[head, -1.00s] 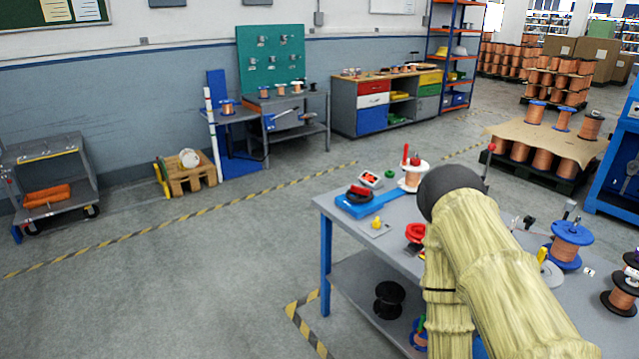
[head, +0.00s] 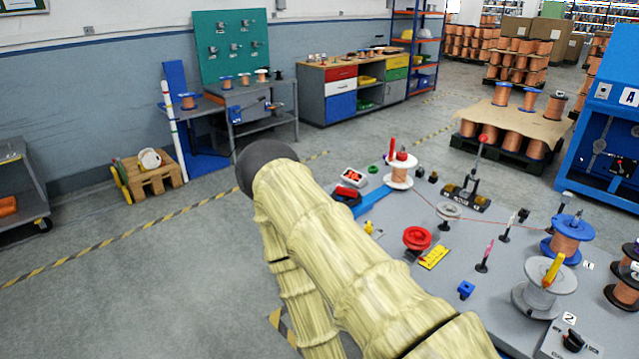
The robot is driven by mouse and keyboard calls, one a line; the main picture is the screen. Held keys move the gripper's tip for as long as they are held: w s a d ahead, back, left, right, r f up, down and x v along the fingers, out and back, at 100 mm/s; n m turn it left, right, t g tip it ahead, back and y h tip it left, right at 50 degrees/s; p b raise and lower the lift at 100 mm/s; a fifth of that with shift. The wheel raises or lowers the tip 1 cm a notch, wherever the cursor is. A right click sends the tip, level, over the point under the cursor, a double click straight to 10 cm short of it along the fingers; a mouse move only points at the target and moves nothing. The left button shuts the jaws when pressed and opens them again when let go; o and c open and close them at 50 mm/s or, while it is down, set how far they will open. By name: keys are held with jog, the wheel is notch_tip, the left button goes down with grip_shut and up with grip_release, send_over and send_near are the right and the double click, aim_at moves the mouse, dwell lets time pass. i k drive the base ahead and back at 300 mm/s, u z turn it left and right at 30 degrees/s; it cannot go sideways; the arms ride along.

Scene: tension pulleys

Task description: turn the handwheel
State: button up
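A red handwheel (head: 417,238) lies flat on the grey workbench (head: 400,278), just right of my arm, beside a yellow label plate (head: 434,257). It shows whole, with a dark part under it. My arm, in a pale sleeve, comes in from the bottom right and bends at a dark rounded joint left of the bench. A second sleeved part runs back down behind it. My gripper is not in the picture, so its state and its distance from the handwheel do not show.
Near the handwheel are a copper spool (head: 400,169) on a white base, a small grey pulley (head: 447,210), thin posts and a blue clip (head: 465,289). Wire runs across the bench. Blue (head: 567,236) and white (head: 543,289) spools stand at the right. The floor at left is open.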

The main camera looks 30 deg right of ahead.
aim_at(346, 194)
jog(key=z, duration=0.25)
jog(key=i, duration=0.55)
jog(key=z, duration=0.45)
